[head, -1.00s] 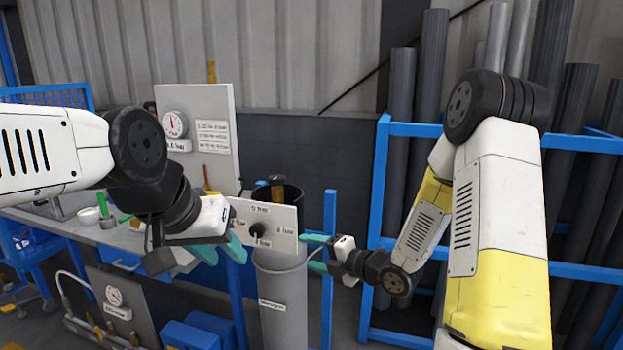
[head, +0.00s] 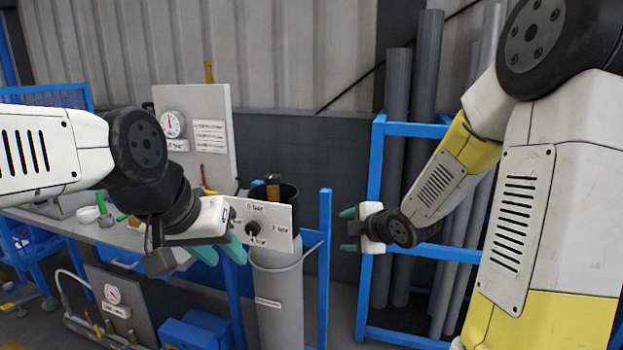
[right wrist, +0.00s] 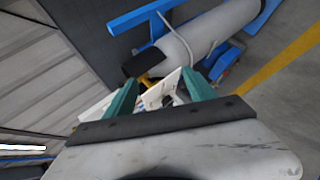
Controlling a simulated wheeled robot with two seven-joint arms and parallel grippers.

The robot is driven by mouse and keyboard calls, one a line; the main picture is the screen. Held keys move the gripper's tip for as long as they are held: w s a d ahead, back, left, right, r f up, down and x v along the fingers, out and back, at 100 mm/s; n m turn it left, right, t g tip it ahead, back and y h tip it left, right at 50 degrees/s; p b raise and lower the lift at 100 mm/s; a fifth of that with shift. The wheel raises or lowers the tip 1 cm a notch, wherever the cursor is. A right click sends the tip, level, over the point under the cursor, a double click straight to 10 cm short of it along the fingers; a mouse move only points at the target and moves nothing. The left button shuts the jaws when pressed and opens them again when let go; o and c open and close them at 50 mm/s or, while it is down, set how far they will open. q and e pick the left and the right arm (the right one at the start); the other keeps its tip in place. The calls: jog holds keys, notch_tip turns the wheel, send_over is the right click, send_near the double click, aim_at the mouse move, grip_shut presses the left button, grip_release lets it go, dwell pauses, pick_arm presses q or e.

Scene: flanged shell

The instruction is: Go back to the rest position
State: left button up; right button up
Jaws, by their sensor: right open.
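My right gripper (head: 347,230) is open and empty in the head view. Its two teal fingers point left, apart from the valve panel (head: 281,214) with its black knob (head: 257,229). The right wrist view shows the same open fingers (right wrist: 158,93), with nothing between them and the panel and grey cylinder beyond. My left gripper (head: 221,251) is at the left of the panel in the head view, its teal fingers angled down and right. Nothing shows held in it, but how far its fingers are apart is unclear.
A grey cylinder (head: 279,300) stands below the panel, beside a blue post (head: 325,265). A blue rack (head: 375,180) with grey pipes (head: 426,90) is behind my right arm. A workbench (head: 125,237) and gauge board (head: 222,120) are at left.

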jog(key=s+d+r+m+g+h, duration=0.2)
jog(key=s+d+r+m+h, duration=0.2)
jog(key=s+d+r+m, duration=0.5)
jog(key=s+a+r+m+g, duration=0.1)
jog(key=s+a+m, duration=0.1)
jog(key=s+m, duration=0.3)
jog(key=s+a+r+m+g+y, duration=0.1)
jog(key=s+m, duration=0.4)
jog(key=s, duration=0.6)
jog(key=shift+a+m, duration=0.4)
jog(key=shift+a, duration=0.15)
